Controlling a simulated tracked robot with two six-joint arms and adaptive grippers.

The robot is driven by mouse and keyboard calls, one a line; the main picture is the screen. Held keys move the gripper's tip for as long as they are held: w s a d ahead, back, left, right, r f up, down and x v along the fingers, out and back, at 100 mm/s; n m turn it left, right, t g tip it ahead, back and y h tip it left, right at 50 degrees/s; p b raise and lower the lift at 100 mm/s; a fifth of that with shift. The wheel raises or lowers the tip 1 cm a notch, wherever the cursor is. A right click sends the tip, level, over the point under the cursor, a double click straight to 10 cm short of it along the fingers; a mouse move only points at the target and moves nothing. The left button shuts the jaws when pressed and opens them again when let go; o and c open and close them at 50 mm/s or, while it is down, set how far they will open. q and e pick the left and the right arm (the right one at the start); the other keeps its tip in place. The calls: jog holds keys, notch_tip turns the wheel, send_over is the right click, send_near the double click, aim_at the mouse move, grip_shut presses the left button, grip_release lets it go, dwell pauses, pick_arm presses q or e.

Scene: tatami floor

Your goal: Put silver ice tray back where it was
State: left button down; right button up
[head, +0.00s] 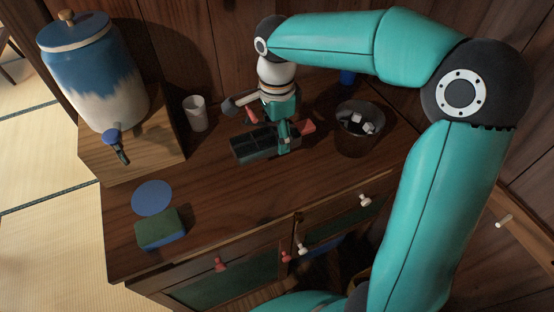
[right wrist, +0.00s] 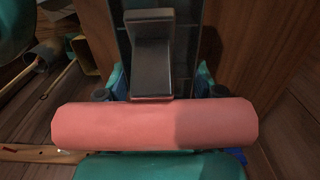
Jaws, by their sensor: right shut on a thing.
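The ice tray (head: 252,152) looks dark grey and divided in the head view. It is at the middle of the cabinet top, below and just left of my right gripper (head: 286,134). My right gripper is shut on it. The fingertips are mostly hidden there. I cannot tell whether the tray touches the cabinet top. My left gripper is not in view.
An ice bucket (head: 358,144) stands right of the tray, a white cup (head: 195,114) left of it. A blue and white dispenser (head: 92,70) sits on a wooden box (head: 135,145). A sponge (head: 160,232) and blue disc (head: 152,197) lie front left. The front middle top is clear.

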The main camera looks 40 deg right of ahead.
aim_at(276, 166)
notch_tip(276, 166, down, 9)
jog(key=shift+r+b, duration=0.15)
jog(key=shift+b, duration=0.25)
jog(key=o, duration=1.4)
notch_tip(276, 166, up, 12)
jog(key=shift+r+p, duration=0.1)
jog(key=shift+p, duration=0.7)
